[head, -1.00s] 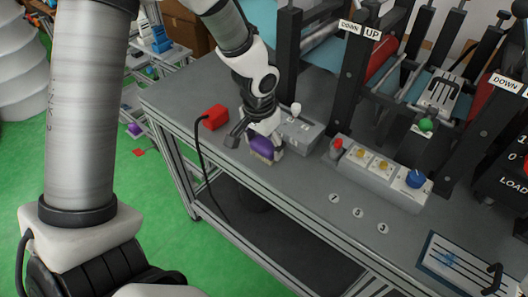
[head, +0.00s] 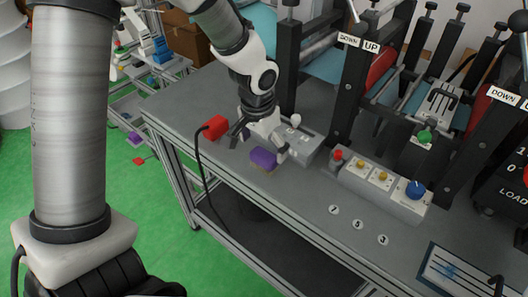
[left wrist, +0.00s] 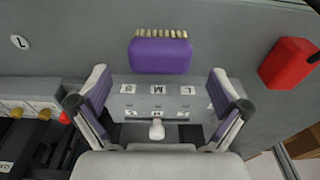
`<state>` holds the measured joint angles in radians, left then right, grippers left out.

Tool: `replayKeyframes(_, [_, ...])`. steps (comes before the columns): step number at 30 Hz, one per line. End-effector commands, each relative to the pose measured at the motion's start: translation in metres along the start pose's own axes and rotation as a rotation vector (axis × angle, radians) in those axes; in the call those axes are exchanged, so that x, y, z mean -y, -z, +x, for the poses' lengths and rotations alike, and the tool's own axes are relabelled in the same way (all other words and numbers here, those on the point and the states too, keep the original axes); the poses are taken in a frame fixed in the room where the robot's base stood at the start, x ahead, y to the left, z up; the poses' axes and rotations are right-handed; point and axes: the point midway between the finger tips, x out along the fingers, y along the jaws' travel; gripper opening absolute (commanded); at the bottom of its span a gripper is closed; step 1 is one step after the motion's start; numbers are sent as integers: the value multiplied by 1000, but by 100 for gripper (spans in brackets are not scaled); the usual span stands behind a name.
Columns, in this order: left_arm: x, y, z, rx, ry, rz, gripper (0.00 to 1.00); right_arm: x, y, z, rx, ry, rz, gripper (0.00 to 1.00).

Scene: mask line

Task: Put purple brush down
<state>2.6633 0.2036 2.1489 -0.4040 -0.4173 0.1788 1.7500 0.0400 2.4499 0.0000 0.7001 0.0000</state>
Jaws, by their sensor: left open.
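The purple brush (head: 263,158) lies on the grey table near its front edge in the head view. In the left wrist view the purple brush (left wrist: 160,56) shows its purple back, with a row of pale bristles along its far side. My left gripper (head: 258,137) is just behind and above it, open. In the left wrist view the fingers of my left gripper (left wrist: 160,92) are spread wide with nothing between them, and the brush lies beyond the fingertips, apart from them. My right gripper is not seen.
A red block (head: 215,127) with a black cable stands left of the brush. A grey switch box (head: 300,140) is close behind the gripper. A button panel (head: 381,184) stands to the right, with black machine posts behind. The table's front edge is close to the brush.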

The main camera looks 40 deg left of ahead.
Motion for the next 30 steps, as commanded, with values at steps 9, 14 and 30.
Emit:
replayKeyframes(9, [0,1,-76,-4,0,-1,100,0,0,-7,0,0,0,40])
replayKeyframes(14, [0,0,-87,-1,-1,-1,100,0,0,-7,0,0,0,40])
replayKeyframes(30, [0,0,-87,-1,0,-1,100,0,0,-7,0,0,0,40])
